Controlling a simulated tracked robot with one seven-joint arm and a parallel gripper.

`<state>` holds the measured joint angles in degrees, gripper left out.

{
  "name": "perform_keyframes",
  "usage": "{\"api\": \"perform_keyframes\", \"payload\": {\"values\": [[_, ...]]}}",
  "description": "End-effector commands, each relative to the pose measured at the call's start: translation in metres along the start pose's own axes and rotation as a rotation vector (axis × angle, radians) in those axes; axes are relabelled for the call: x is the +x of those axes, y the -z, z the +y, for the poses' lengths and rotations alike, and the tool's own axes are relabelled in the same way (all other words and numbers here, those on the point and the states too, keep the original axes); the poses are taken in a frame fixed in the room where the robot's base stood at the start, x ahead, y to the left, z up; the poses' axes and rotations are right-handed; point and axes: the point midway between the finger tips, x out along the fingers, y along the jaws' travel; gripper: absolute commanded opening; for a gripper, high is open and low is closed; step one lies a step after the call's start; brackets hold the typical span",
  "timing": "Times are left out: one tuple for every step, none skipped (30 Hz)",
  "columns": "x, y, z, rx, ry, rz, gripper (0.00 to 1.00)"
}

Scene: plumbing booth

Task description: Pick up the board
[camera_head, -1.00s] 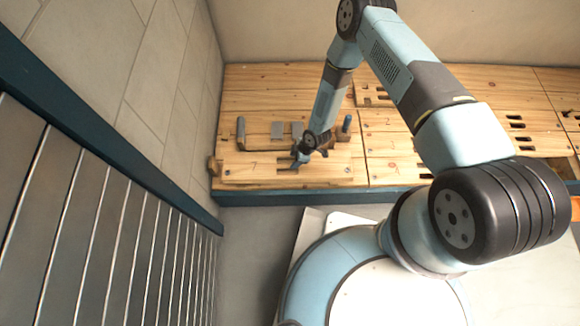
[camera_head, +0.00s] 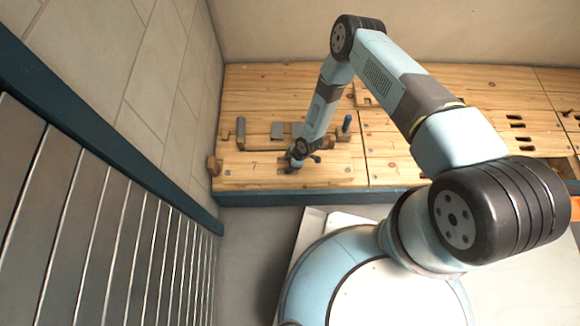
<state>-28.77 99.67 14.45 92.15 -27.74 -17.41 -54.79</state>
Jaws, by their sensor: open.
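The board is a light wooden panel marked 7 (camera_head: 235,171), lying flat at the front left of the wooden bench (camera_head: 390,178). Dark round holes show near its ends. My gripper (camera_head: 294,164) points down at the middle of the board, over its slot. The gripper is open. My own wrist and fingers hide most of the slot. I cannot tell whether the fingertips touch the board or how far they reach into the slot.
A wooden block (camera_head: 214,165) sits at the bench's left end. A tiled wall (camera_head: 160,75) and slatted panel (camera_head: 90,215) lie left.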

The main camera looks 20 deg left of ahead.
Motion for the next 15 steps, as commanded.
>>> {"api": "perform_keyframes", "payload": {"values": [[0.0,0.0,0.0,0.0,0.0,0.0,0.53],[0.0001,-0.0001,0.0,0.0,0.0,0.0,0.53],[0.0002,-0.0001,-0.0001,0.0,0.0,0.0,0.53],[0.0004,-0.0002,-0.0001,0.0,0.0,0.0,0.53],[0.0006,-0.0003,-0.0001,0.0,0.0,0.0,0.53],[0.001,-0.0004,-0.0001,0.0,0.0,0.0,0.53],[0.0013,-0.0006,-0.0001,0.0,0.0,0.0,0.53],[0.0016,-0.0007,-0.0002,0.0,0.0,0.0,0.53],[0.002,-0.0009,-0.0002,0.0,0.0,0.0,0.53],[0.0024,-0.001,-0.0003,0.0,0.0,0.0,0.53],[0.0027,-0.0011,-0.0003,0.0,0.0,0.0,0.53],[0.0032,-0.0013,-0.0004,0.0,0.0,0.0,0.53],[0.0035,-0.0014,-0.0004,0.0,0.0,0.0,0.53],[0.0038,-0.0016,-0.0005,0.0,0.001,0.0,0.53],[0.0042,-0.0017,-0.0005,0.0,0.001,0.0,0.53]]}}
